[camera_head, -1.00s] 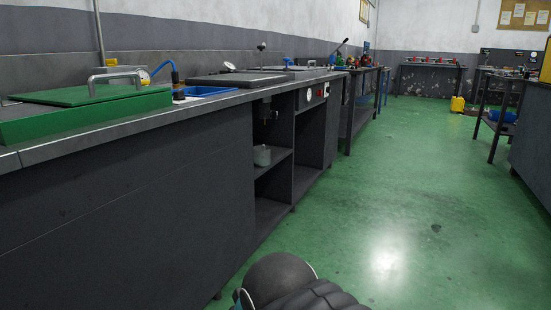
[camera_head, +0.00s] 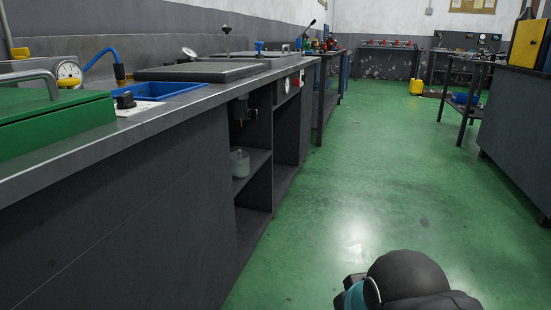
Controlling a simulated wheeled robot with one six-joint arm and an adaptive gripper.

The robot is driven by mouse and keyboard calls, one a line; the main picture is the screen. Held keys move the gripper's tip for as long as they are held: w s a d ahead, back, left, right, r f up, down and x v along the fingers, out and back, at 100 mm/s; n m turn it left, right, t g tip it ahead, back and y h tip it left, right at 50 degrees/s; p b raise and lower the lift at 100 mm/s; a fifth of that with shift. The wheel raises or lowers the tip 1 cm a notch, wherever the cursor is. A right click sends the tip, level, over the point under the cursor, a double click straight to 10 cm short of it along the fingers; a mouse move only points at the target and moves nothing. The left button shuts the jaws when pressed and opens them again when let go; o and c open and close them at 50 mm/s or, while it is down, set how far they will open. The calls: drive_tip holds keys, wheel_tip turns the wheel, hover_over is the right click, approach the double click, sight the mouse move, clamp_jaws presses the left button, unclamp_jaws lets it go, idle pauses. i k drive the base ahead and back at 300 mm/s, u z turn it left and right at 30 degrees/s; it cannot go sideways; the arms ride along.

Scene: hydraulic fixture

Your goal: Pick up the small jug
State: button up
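A small pale grey jug (camera_head: 240,163) stands upright on a shelf (camera_head: 254,172) inside the open cabinet under the left workbench. It is partly in shadow and small in the view. A dark rounded part of my arm shows at the bottom right of the head view. My gripper's fingers do not show, and nothing of mine is near the jug.
The long workbench (camera_head: 150,118) runs along the left, with a green lidded box (camera_head: 50,122) and a blue tray (camera_head: 170,90) on top. Green floor (camera_head: 350,170) is clear ahead. A dark table (camera_head: 468,105) and a dark cabinet (camera_head: 515,130) stand at the right. A yellow can (camera_head: 416,87) stands far back.

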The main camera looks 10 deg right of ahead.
sight(240, 160)
drive_tip(key=u, duration=0.2)
drive_tip(key=i, duration=1.05)
drive_tip(key=u, duration=0.7)
